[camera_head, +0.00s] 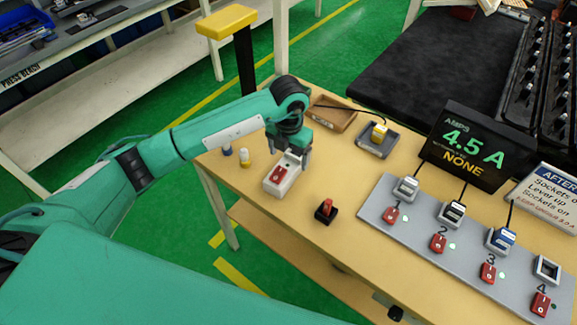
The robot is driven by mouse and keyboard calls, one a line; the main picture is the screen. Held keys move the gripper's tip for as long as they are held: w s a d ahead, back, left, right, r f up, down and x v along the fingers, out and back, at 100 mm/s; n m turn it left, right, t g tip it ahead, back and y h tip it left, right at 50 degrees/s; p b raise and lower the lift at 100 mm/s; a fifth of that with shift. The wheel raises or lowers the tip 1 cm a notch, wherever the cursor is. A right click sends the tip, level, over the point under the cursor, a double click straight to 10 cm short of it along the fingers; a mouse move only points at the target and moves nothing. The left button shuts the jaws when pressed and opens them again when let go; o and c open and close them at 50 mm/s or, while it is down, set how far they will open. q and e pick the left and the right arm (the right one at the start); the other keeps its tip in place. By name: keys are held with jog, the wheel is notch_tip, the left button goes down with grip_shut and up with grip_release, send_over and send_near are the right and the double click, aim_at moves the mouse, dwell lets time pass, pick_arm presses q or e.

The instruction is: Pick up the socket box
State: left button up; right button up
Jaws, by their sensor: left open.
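The socket box, a small white box with a red switch on top (276,187), sits upright on the wooden table near its left side. My left gripper (290,156) points down over the far end of this box, with its dark fingers open. The gripper hides part of the box's far end. I cannot tell whether the fingers touch it. My right gripper is not in view.
A grey panel (385,222) with several sockets and red switches lies to the right, under a display (480,145) reading 4.5 A.

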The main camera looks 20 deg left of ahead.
aim_at(289, 164)
pick_arm(q)
jog(key=shift+f+p, duration=0.3)
notch_tip(289, 164, down, 4)
jog(key=shift+r+p, duration=0.25)
jog(key=shift+p, duration=0.65)
jog(key=shift+f, duration=0.55)
jog(key=c, duration=1.3)
jog(key=shift+r, duration=0.1)
